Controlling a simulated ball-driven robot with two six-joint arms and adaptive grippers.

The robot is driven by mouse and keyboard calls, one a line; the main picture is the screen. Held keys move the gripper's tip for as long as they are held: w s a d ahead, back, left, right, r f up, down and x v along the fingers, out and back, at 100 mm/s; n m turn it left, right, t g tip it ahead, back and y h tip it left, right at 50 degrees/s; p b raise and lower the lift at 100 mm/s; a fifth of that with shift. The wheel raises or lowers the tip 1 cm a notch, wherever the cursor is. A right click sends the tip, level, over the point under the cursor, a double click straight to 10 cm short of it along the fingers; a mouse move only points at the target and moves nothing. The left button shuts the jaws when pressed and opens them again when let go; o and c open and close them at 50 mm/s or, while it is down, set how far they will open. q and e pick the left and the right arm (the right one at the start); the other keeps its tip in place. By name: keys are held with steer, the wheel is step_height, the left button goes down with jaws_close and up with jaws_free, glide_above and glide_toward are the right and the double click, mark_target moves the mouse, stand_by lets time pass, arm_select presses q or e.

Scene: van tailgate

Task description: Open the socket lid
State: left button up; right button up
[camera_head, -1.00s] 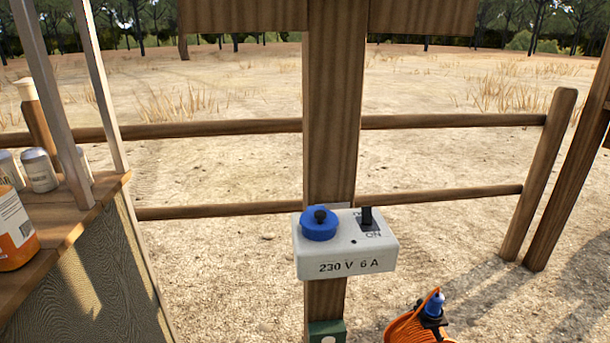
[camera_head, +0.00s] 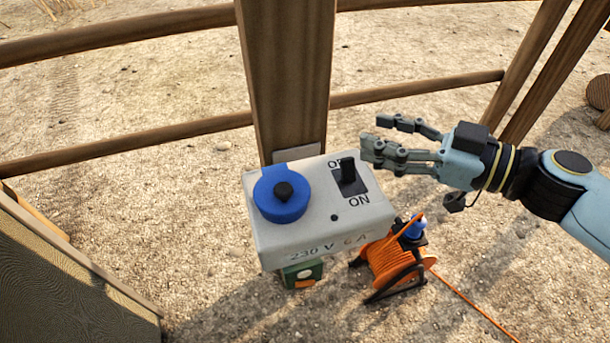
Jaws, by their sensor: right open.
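The box is marked "230 V 6 A" and bears a black switch (camera_head: 349,178) between the letters OFF and ON. My right gripper (camera_head: 375,140) comes in from the right with its fingers open and empty. In the picture its fingertips are just right of the switch and apart from the lid. My left gripper is not in view.
The wooden post (camera_head: 285,80) rises behind the box, with fence rails (camera_head: 130,140) to either side. An orange cable reel (camera_head: 395,262) with a blue plug stands on the ground below right. A counter's side (camera_head: 60,285) is at lower left.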

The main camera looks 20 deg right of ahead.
mark_target(287, 189)
steer(key=s+a+r+n+g+y, duration=0.2)
steer(key=s+a+n+g, duration=0.25)
steer(key=s+g, duration=0.25)
steer(key=shift+m, duration=0.25)
steer(key=x, duration=0.3)
steer(key=b+x, duration=0.1)
steer(key=x, duration=0.3)
steer(key=b+x, duration=0.1)
steer(key=x, duration=0.3)
steer(key=shift+d+f, duration=0.2)
steer(key=shift+f, duration=0.05)
steer(key=shift+h, duration=0.3)
jaws_close()
